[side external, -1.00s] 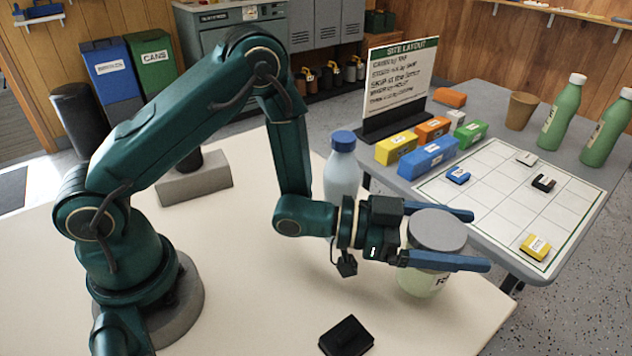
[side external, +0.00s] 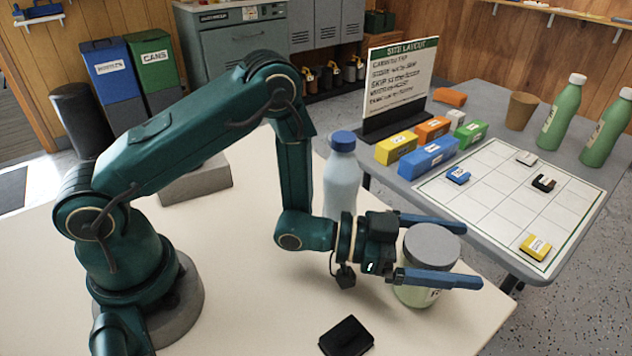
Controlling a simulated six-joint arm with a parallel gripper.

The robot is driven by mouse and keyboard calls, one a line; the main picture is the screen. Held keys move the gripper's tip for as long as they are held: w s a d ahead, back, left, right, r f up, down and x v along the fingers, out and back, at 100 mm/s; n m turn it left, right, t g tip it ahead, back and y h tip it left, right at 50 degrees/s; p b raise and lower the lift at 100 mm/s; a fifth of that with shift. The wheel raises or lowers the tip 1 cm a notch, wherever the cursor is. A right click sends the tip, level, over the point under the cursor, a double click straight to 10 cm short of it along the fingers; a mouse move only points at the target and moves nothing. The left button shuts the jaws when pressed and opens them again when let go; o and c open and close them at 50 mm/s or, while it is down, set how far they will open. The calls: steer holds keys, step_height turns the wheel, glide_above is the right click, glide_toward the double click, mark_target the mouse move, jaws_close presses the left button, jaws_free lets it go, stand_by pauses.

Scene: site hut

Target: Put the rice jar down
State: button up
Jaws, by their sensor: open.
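The rice jar (side external: 431,246) has a grey lid and a pale body with a partly hidden label. It stands upright on the cream table (side external: 250,320) near its right edge. My gripper (side external: 465,255) is open, with one blue finger on the far side of the jar and the other across its near side. The near finger hides part of the jar's body. I cannot tell whether either finger touches the jar.
A blue-capped bottle (side external: 341,180) stands just behind my gripper. A black box (side external: 346,337) lies at the table's front. The grey table (side external: 560,150) at the right holds a grid board (side external: 505,215), colored blocks, a brown cup (side external: 520,110) and green bottles.

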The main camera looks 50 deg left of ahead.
mark_target(405, 244)
steer(key=shift+v, duration=6)
steer(key=shift+r, duration=0.2)
